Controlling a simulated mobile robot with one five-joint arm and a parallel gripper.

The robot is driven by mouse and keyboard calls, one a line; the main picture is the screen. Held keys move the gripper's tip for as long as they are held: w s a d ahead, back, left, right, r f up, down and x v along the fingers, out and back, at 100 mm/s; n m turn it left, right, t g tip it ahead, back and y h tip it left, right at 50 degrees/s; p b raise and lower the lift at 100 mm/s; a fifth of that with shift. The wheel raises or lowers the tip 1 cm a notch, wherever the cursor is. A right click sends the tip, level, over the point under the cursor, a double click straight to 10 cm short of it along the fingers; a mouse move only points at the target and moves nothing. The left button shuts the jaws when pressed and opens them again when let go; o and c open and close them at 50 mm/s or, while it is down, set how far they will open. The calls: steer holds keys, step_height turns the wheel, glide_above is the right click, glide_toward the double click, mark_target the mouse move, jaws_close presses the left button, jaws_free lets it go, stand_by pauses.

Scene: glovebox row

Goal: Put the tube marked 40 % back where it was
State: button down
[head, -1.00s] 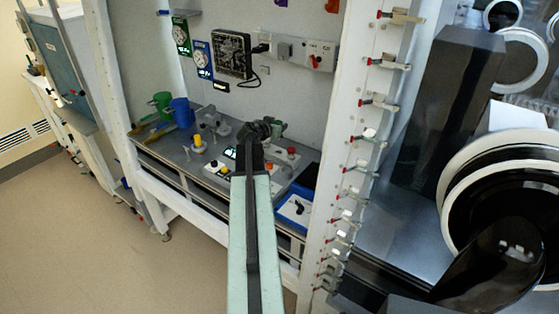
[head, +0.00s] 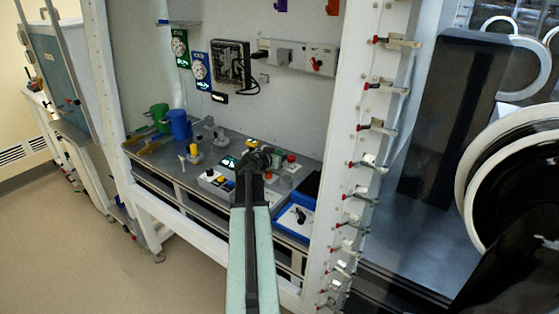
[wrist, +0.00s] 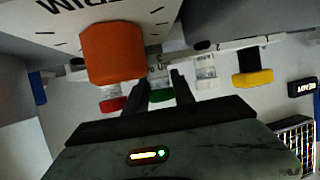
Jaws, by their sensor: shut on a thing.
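In the wrist view, which is upside down, my gripper (wrist: 158,82) is shut on a slim clear tube (wrist: 157,66). A green end (wrist: 160,95) shows between the fingers. Small dark marks show on the tube, but I cannot read them surely. In the head view, my gripper (head: 258,158) is over the bench, at the back of the control box, and hides what it holds. Which place on the bench the tube came from cannot be told.
Close in the wrist view is an orange knob (wrist: 112,52), with red (wrist: 112,103) and yellow (wrist: 253,79) pieces nearby. A blue cup (head: 179,124), a blue tray (head: 295,217) and a control box (head: 217,184) stand on the bench. A white post (head: 350,130) stands right.

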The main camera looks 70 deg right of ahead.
steer(key=c, duration=1.1)
jaws_free()
steer(key=shift+o, duration=0.2)
steer(key=shift+r, duration=0.25)
steer(key=p+v, duration=0.4)
steer(key=v, duration=0.8)
steer(key=shift+f+p, duration=0.1)
steer(key=shift+p, duration=0.25)
